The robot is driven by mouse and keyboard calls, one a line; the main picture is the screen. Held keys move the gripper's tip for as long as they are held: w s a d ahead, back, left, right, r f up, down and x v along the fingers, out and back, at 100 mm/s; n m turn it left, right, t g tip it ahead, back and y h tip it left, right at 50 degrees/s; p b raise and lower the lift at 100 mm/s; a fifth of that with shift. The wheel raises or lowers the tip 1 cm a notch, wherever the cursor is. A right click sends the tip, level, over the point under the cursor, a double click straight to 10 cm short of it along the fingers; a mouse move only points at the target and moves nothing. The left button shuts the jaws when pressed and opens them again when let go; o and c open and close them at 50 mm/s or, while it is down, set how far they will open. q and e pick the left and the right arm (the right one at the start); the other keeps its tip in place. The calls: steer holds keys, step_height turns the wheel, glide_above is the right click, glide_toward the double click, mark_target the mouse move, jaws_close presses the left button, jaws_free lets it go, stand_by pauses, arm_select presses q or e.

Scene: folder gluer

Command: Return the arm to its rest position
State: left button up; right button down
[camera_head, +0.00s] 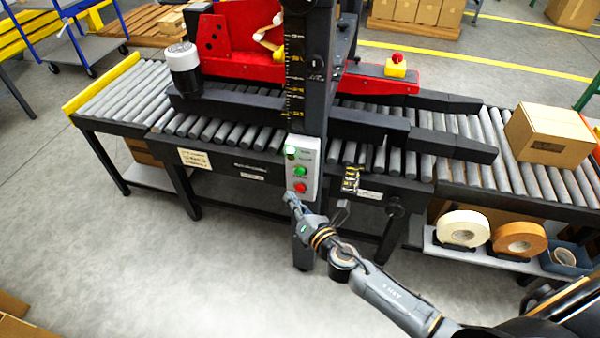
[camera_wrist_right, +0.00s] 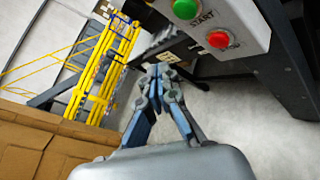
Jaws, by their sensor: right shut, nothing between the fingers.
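My right arm (camera_head: 385,290) reaches in from the lower right of the head view. Its gripper (camera_head: 291,199) is just below the control panel (camera_head: 302,168) on the machine's dark post. In the right wrist view the gripper (camera_wrist_right: 158,75) is shut and empty, its fingertips close together. A green START button (camera_wrist_right: 186,8) and a red button (camera_wrist_right: 219,39) show at the upper right of that view, apart from the fingertips. Contact with the post cannot be told from the head view. My left gripper is not in view.
The folder gluer's roller conveyor (camera_head: 215,130) spans the head view behind the gripper. A cardboard box (camera_head: 548,135) sits on its right end. Tape rolls (camera_head: 463,228) rest on a low shelf at the right. The grey floor (camera_head: 150,260) at the front left is mostly clear.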

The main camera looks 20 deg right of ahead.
steer(key=s+d+f+m+g+h, duration=0.15)
steer(key=s+f+m, duration=0.35)
steer(key=f, duration=0.5)
steer(key=s+d+f+m+g+h, duration=0.1)
steer(key=s+d+f+m+g, duration=0.25)
steer(key=s+f, duration=0.4)
steer(key=s+d+f+m+g+h, duration=0.1)
steer(key=s+d+f+m+g, duration=0.15)
steer(key=f+m, duration=0.6)
steer(key=s+f+m+g, duration=0.2)
steer(key=s+f, duration=0.4)
steer(key=s, duration=0.5)
steer(key=s+f+m+g, duration=0.3)
steer(key=s+f+m, duration=0.2)
steer(key=s, duration=0.6)
steer(key=s+f+m+g, duration=0.2)
steer(key=s+f+m, duration=0.2)
steer(key=s, duration=0.6)
step_height(320, 180, down, 3)
steer(key=shift+s+r, duration=0.2)
steer(key=shift+s, duration=0.2)
steer(key=shift+g, duration=0.25)
